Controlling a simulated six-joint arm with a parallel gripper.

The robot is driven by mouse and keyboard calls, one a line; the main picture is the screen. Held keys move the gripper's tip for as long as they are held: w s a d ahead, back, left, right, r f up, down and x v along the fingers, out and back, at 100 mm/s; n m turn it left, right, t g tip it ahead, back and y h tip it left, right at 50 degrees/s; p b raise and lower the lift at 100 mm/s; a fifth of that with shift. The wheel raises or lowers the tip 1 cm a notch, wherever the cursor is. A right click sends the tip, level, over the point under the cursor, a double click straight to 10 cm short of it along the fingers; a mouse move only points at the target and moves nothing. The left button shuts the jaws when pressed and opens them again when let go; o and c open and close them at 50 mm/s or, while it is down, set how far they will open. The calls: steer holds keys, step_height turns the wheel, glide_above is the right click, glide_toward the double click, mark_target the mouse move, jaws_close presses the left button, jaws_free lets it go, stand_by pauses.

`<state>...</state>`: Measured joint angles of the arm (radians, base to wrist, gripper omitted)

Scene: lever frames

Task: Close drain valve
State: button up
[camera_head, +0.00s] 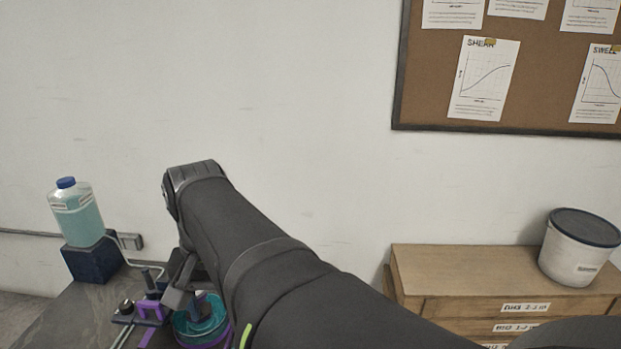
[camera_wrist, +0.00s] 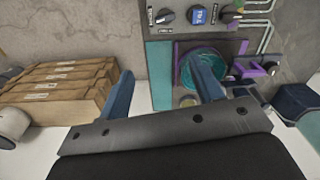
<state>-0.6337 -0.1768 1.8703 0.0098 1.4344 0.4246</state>
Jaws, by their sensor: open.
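My gripper (camera_wrist: 163,85) is open in the wrist view, its two blue fingers apart with nothing between them. The right finger overlaps a round teal vessel (camera_wrist: 186,68) on the dark grey panel; I cannot tell if they touch. Right of the vessel is a purple bracket (camera_wrist: 250,69) with dark fittings. Which part is the drain valve I cannot tell. In the head view my arm partly hides the vessel (camera_head: 207,322).
A bottle of teal liquid (camera_head: 77,213) stands on a dark block (camera_head: 92,262) at the left. A wooden drawer cabinet (camera_head: 460,262) with a lidded white tub (camera_head: 578,255) stands at the right. The wall behind carries a notice board (camera_head: 435,75).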

steer(key=f, duration=0.5)
steer(key=s+a+f, duration=0.1)
steer(key=f, duration=0.5)
steer(key=s+f, duration=0.1)
steer(key=f, duration=0.5)
steer(key=shift+a, duration=0.25)
steer(key=c, duration=1)
